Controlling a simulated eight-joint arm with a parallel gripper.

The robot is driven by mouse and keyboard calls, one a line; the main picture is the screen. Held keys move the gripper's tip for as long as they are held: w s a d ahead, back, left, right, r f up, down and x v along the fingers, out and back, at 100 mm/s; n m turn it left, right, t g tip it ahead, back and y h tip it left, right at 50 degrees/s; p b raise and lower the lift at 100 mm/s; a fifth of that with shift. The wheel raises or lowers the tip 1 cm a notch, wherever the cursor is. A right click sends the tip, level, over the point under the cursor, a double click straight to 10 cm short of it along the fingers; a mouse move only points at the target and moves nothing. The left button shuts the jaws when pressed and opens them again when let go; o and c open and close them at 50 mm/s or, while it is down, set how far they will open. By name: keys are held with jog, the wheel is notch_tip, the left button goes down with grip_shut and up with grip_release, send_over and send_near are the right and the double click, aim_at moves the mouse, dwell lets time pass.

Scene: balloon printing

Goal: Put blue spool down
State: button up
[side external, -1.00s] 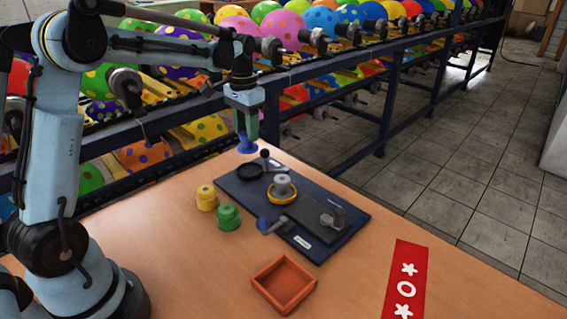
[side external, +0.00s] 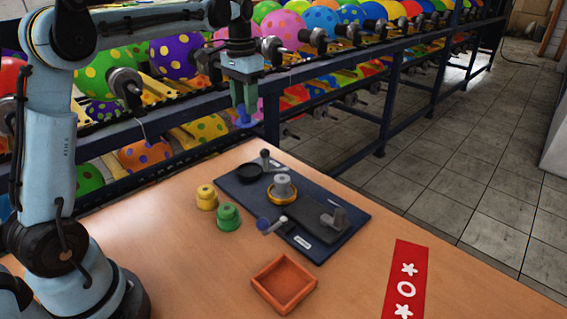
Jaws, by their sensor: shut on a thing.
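My gripper (side external: 244,108) is shut on the blue spool (side external: 245,120), whose lower flange shows below the fingers. The spool hangs in the air above the back edge of the table, apart from the tabletop. A yellow spool (side external: 207,197) and a green spool (side external: 228,216) stand upright on the table, left of the dark blue board. The upper part of the blue spool is hidden by the fingers.
The dark blue board (side external: 352,212) carries a grey post in a yellow ring (side external: 282,190), a black round cup (side external: 250,171) and a lever with a blue knob (side external: 263,223). An orange tray (side external: 284,283) looks empty. A balloon rack stands behind.

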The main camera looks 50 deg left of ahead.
jog(key=s+d+r+m, duration=0.1)
jog(key=s+d+m, duration=0.35)
jog(key=d, duration=0.75)
jog(key=s+d+r+m, duration=0.1)
jog(key=s+d+m, duration=0.35)
jog(key=d, duration=0.85)
jog(key=s+d+f+m, duration=0.1)
jog(key=s+d+m, duration=0.35)
jog(key=s, duration=0.45)
jog(key=s+d+f+m, duration=0.1)
jog(key=s+d+m, duration=0.3)
jog(key=s+d, duration=0.3)
send_over(284, 284)
jog(key=shift+m, duration=0.25)
jog(key=shift+f, duration=7.85)
